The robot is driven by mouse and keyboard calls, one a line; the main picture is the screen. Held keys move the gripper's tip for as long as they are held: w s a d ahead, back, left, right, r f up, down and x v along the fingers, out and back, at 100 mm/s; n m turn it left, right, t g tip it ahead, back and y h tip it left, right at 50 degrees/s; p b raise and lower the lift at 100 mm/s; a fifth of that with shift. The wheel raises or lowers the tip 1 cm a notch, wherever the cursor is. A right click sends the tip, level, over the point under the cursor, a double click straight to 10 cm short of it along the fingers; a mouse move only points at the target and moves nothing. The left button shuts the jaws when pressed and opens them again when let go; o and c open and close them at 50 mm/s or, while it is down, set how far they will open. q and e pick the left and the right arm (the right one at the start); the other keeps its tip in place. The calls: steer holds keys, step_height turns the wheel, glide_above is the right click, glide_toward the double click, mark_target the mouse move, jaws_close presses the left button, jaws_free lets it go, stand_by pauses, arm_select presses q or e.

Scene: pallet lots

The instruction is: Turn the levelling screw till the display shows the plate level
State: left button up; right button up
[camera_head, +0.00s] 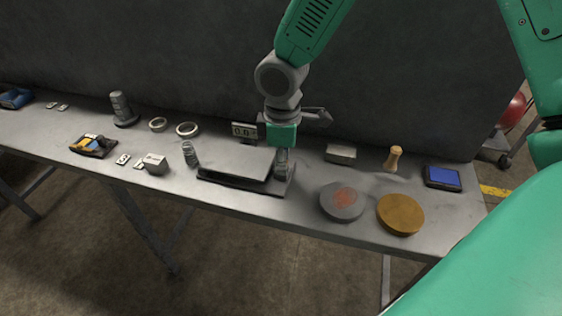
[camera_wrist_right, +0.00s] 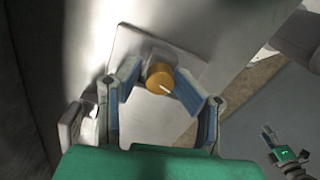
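The metal levelling plate (camera_head: 238,160) rests on a dark base (camera_head: 240,184) on the bench. A small display (camera_head: 243,130) behind it shows digits too small to read surely. My right gripper (camera_head: 282,158) points down at the plate's right end. In the wrist view, the brass screw knob (camera_wrist_right: 159,77) with a white pointer mark sits between the blue-padded fingers of my right gripper (camera_wrist_right: 160,82). The fingers are open, with gaps beside the knob. A small green and grey part (camera_wrist_right: 284,152), apparently my left gripper, shows far off; its finger state is unclear.
Right of the plate stand a grey disc (camera_head: 341,202), a brass disc (camera_head: 400,214), a wooden-handled piece (camera_head: 393,159) and a blue-screened device (camera_head: 442,177). Left are rings (camera_head: 187,130), a stacked weight (camera_head: 121,108) and small blocks (camera_head: 155,163). A dark wall stands behind the bench.

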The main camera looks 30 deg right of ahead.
steer(key=shift+w, duration=0.1)
steer(key=shift+r, duration=0.35)
step_height(320, 180, up, 11)
stand_by(0.3)
steer(key=shift+r, duration=0.15)
step_height(320, 180, down, 12)
steer(key=m+b, duration=0.1)
steer(key=m, duration=0.6)
steer(key=shift+r+m+b, duration=0.15)
steer(key=shift+m+b, duration=0.25)
